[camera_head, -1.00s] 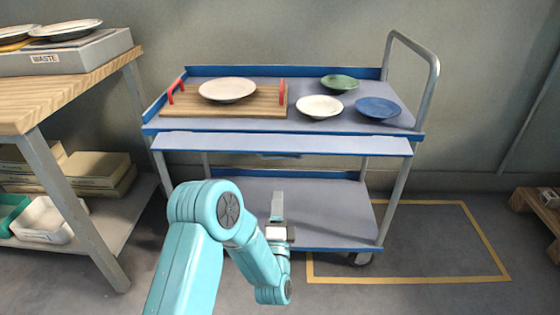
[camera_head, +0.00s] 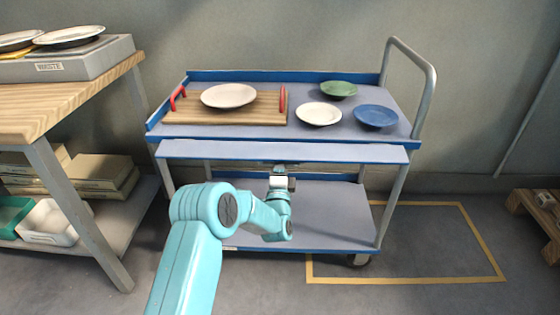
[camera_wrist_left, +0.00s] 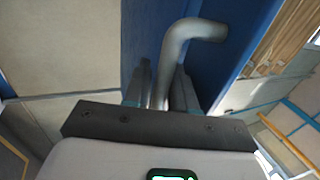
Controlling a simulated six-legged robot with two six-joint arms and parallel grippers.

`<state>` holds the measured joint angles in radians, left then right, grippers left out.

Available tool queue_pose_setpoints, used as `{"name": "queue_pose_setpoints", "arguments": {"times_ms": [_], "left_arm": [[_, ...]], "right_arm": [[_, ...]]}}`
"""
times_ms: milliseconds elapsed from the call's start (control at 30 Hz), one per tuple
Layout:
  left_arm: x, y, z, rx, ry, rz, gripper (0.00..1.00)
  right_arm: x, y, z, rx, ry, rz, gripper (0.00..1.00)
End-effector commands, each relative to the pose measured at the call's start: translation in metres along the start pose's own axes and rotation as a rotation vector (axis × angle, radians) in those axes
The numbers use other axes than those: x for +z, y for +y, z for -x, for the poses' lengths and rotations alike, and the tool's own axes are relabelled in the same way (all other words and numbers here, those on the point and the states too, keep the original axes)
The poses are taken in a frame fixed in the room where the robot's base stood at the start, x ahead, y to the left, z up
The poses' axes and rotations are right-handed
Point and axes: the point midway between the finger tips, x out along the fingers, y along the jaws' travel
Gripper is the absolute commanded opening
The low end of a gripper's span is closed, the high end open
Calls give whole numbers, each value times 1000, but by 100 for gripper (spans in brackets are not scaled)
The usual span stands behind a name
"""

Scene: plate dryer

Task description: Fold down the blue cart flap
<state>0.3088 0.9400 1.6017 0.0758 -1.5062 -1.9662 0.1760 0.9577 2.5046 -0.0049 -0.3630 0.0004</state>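The blue cart flap (camera_head: 285,152) is a long panel with a pale top and blue edge. It sticks out roughly level along the front of the cart's upper shelf (camera_head: 235,133). My left gripper (camera_head: 279,170) is just under the flap's middle; its fingertips are hard to see there. In the left wrist view, a grey bent bar (camera_wrist_left: 185,45) runs between the two dark fingers of my left gripper (camera_wrist_left: 164,85), which sit close on both sides of it. A blue panel (camera_wrist_left: 240,65) lies behind the bar. My right gripper is in neither view.
On the cart top are a wooden tray (camera_head: 190,117) with a plate (camera_head: 229,95), and green (camera_head: 338,89), white (camera_head: 318,114) and blue (camera_head: 376,116) plates. A wooden workbench (camera_head: 70,98) stands left. Floor inside the yellow outline (camera_head: 450,281) is clear.

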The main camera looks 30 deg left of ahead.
Motion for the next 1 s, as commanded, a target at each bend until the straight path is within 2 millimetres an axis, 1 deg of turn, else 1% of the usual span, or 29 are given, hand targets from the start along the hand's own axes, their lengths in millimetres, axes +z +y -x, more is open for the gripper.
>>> {"name": "queue_pose_setpoints", "arguments": {"times_ms": [100,333,367,400,433,567,667,800,900,1000], "left_arm": [[0,0,-5,1,0,0,25],[0,0,-5,1,0,0,25],[0,0,-5,1,0,0,15],[0,0,-5,1,0,0,2],[0,0,-5,1,0,0,0],[0,-1,-5,2,0,0,0],[0,-8,-6,40,1,0,0],[0,-14,-4,153,1,-1,0],[0,-13,-1,209,0,-2,0],[0,-11,1,231,1,-1,0]], "right_arm": [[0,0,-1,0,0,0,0],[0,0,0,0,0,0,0],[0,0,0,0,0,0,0],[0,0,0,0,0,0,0],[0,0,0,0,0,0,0],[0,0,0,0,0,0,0],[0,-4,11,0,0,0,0],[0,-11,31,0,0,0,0],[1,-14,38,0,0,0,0],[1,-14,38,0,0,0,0]]}}
